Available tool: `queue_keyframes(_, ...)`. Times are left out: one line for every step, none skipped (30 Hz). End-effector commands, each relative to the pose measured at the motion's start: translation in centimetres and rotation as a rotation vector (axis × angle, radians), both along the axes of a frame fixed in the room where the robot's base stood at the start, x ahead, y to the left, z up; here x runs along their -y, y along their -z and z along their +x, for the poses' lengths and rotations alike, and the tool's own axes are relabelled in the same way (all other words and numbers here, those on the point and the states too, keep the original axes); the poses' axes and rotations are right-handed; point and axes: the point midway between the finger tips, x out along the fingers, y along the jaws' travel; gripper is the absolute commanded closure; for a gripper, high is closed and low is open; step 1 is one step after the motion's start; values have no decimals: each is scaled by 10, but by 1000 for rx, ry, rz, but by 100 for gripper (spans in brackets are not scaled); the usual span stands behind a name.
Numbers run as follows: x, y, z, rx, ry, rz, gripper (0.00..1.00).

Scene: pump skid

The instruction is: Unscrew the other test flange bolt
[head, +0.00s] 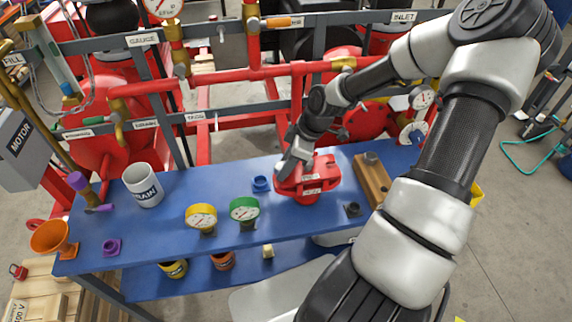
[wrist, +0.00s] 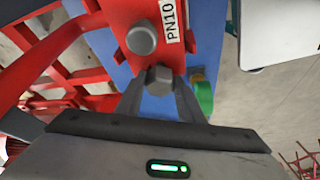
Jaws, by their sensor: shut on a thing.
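The red test flange (head: 318,186) stands on the blue bench, right of its middle. In the wrist view the flange (wrist: 118,14) bears a white PN10 label (wrist: 171,18) and a grey hex bolt (wrist: 141,39). My gripper (head: 281,171) is at the flange's left side. In the wrist view my gripper (wrist: 160,92) is shut on a second grey hex bolt (wrist: 160,76) at the flange's edge. I cannot tell how far that bolt sits in the flange. The fingers hide part of it.
A wooden block (head: 373,184) with a grey piece on top lies right of the flange. Red pipes (head: 230,76) run behind the bench.

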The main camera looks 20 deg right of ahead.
Motion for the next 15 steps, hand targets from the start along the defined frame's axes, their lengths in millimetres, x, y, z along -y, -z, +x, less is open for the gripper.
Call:
queue_keyframes(-9, 1, -5, -13, -10, 13, 89)
queue_keyframes(-9, 1, -5, -13, -10, 13, 64)
queue_keyframes(-10, 1, -5, -14, -9, 13, 57)
queue_keyframes(-9, 1, -5, -13, -9, 13, 52)
queue_keyframes(-9, 1, -5, -13, -7, 12, 47)
queue_keyframes(-8, 1, -4, -13, -7, 11, 44)
queue_keyframes(-7, 1, -4, -12, -5, 10, 44)
queue_keyframes(-7, 1, -4, -11, -5, 9, 44)
queue_keyframes(-6, 1, -4, -11, -4, 9, 44)
queue_keyframes(-6, 1, -3, -10, -3, 8, 44)
queue_keyframes(-6, 1, -3, -9, -3, 8, 44)
queue_keyframes(-5, 1, -3, -9, -1, 7, 44)
queue_keyframes(-5, 1, -3, -9, -1, 7, 44)
queue_keyframes(-5, 1, -3, -8, -1, 6, 44)
queue_keyframes(-4, 0, -3, -8, 0, 6, 44)
